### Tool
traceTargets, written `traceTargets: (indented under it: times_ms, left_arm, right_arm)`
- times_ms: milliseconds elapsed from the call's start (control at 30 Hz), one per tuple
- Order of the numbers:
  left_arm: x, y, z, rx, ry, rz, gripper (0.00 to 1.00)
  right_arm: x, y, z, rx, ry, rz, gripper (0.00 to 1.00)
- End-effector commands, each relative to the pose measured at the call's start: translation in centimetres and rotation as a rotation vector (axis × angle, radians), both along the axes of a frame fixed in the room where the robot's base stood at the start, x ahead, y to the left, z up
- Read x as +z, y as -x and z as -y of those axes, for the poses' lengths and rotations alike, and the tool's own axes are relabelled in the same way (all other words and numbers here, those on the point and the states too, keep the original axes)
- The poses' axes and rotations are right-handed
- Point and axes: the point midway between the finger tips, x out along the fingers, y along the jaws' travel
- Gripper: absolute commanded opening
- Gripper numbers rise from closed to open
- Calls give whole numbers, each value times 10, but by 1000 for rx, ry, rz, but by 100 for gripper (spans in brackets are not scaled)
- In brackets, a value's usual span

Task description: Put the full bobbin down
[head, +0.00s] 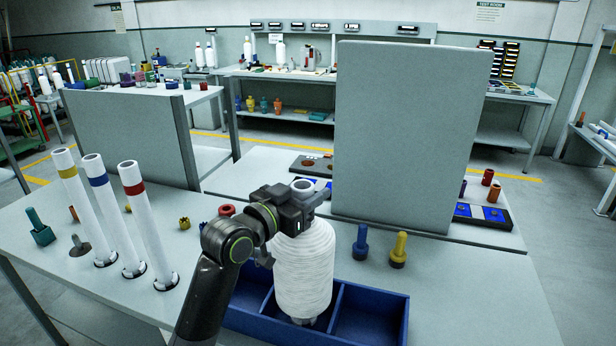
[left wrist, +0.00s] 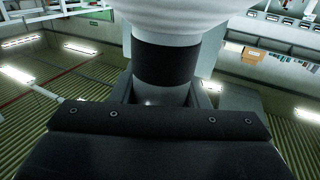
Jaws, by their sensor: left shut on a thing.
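The full bobbin (head: 304,268), wound with white yarn, hangs upright from my left gripper (head: 298,198), which is shut on its top end. In the head view its lower end is in front of the blue tray (head: 262,333) with compartments; I cannot tell whether it touches the tray. In the left wrist view the white yarn (left wrist: 185,14) shows at the top, with a black band (left wrist: 165,62) on the tube close to the gripper (left wrist: 160,100). My right gripper is not in view.
A blue peg (head: 360,243) and a yellow peg (head: 398,250) stand right of the bobbin. A tall grey panel (head: 405,130) rises behind. The table's right front is clear.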

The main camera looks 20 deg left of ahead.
Motion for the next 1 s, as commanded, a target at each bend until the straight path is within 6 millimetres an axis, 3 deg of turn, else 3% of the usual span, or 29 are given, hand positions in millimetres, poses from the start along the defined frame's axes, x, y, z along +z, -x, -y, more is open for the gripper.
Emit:
traceTargets:
  times_ms: [533, 567, 600, 700, 1000]
  left_arm:
    - [-13, 1, 1, -1, 2, 11, 0]
    - [-16, 0, 0, 1, 0, 1, 45]
    - [-16, 0, 0, 1, 0, 1, 50]
    - [-16, 0, 0, 1, 0, 1, 63]
    - [-14, 0, 0, 1, 0, 1, 63]
  right_arm:
    - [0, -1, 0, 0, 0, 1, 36]
    - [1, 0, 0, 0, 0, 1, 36]
    - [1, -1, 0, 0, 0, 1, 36]
    - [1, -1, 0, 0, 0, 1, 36]
    - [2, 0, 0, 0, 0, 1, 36]
